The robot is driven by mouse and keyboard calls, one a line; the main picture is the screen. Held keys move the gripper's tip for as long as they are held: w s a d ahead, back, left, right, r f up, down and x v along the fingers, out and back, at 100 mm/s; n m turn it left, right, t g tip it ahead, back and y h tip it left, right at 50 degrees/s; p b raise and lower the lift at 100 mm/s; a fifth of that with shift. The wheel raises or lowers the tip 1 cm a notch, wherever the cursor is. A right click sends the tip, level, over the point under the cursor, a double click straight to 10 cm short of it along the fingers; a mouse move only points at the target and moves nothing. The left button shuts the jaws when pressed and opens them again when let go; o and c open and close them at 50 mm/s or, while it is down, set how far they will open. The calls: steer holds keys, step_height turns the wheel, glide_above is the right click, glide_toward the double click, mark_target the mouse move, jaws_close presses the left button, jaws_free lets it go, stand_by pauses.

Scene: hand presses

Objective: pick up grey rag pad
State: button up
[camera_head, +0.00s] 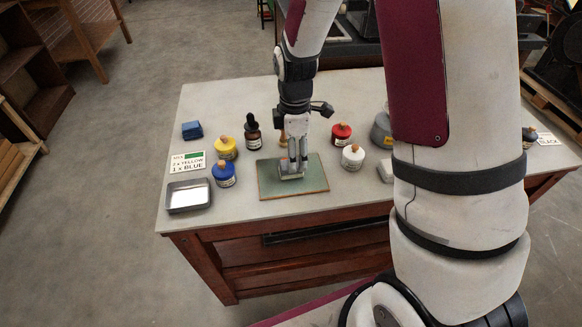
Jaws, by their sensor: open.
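My gripper (293,166) is open and points down over the green mat (314,181) on the table. A small pale grey flat piece (291,177), which looks like the grey rag pad, lies on the mat right at the fingertips. The fingers partly cover it, and I cannot tell whether they touch it.
Yellow (226,148), blue (223,174), red (341,134) and white (353,157) jars stand around the mat. A dark dropper bottle (252,132), blue block (191,130), metal tray (188,196) and recipe card (187,162) are left. My arm hides the table's right part.

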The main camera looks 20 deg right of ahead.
steer(key=f, duration=0.4)
steer(key=shift+w+a+f, duration=0.1)
steer(key=shift+a+f, duration=0.3)
steer(key=c, duration=1.3)
steer(key=shift+r, duration=0.15)
steer(key=shift+r, duration=0.55)
step_height(320, 180, up, 2)
steer(key=shift+w+r, duration=0.1)
steer(key=shift+r, duration=0.05)
steer(key=shift+s+a+r+p, duration=0.25)
steer(key=shift+s+a+p, duration=0.2)
steer(key=shift+s, duration=2.2)
steer(key=shift+s+a+r+p, duration=0.2)
steer(key=shift+s+a+p, duration=0.3)
steer(key=shift+s, duration=2.15)
steer(key=shift+s+a+r+p, duration=0.3)
steer(key=shift+s+a, duration=0.3)
steer(key=shift+s, duration=2.05)
